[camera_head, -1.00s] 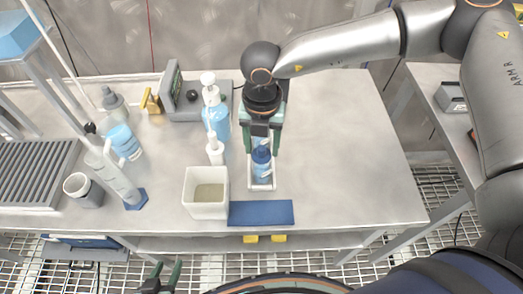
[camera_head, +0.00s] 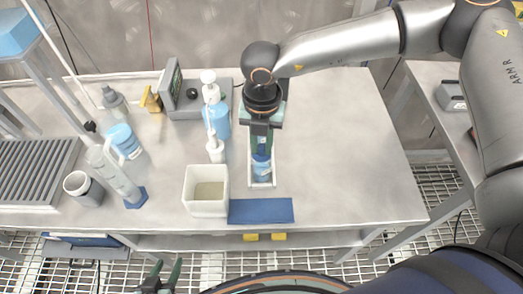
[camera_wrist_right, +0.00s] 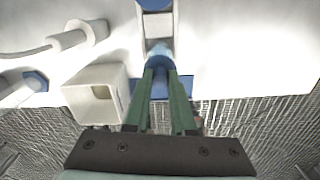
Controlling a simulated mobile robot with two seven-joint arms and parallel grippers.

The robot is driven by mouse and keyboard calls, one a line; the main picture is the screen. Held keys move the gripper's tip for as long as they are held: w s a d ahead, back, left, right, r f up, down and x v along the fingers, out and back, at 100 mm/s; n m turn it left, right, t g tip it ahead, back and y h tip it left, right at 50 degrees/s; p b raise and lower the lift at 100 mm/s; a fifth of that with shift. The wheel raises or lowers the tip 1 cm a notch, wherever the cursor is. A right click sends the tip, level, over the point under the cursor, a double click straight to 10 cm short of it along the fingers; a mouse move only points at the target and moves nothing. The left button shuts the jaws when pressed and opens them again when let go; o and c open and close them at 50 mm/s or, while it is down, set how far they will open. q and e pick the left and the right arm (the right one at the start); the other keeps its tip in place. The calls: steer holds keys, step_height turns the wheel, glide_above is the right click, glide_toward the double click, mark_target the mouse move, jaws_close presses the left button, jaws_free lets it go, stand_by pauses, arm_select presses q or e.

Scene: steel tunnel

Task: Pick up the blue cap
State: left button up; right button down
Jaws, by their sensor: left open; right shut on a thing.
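The blue cap (camera_wrist_right: 160,57) shows between the fingertips of my right gripper (camera_wrist_right: 161,72) in the right wrist view, and the gripper is shut on it. In the head view my right gripper (camera_head: 262,150) points down over a light blue bottle (camera_head: 261,172) in a narrow white tray (camera_head: 262,185). The fingers partly hide the cap there, and I cannot tell whether it is clear of the bottle. My left gripper (camera_head: 160,275) is open and empty at the bottom edge, in front of the bench.
A white square container (camera_head: 205,209) and a blue mat (camera_head: 261,211) lie just in front. Pump bottles (camera_head: 217,120) and a scale (camera_head: 195,100) stand left of my right gripper. The bench (camera_head: 345,150) is clear on the right.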

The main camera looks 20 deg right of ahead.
steer(key=shift+r, duration=0.1)
steer(key=shift+r, duration=0.2)
step_height(320, 180, up, 2)
steer(key=shift+r, duration=0.1)
steer(key=s+a+r+b, duration=0.3)
steer(key=s+a+r, duration=0.4)
steer(key=s+r, duration=0.3)
steer(key=shift+s+a, duration=0.2)
steer(key=shift+s, duration=0.8)
steer(key=shift+d, duration=0.1)
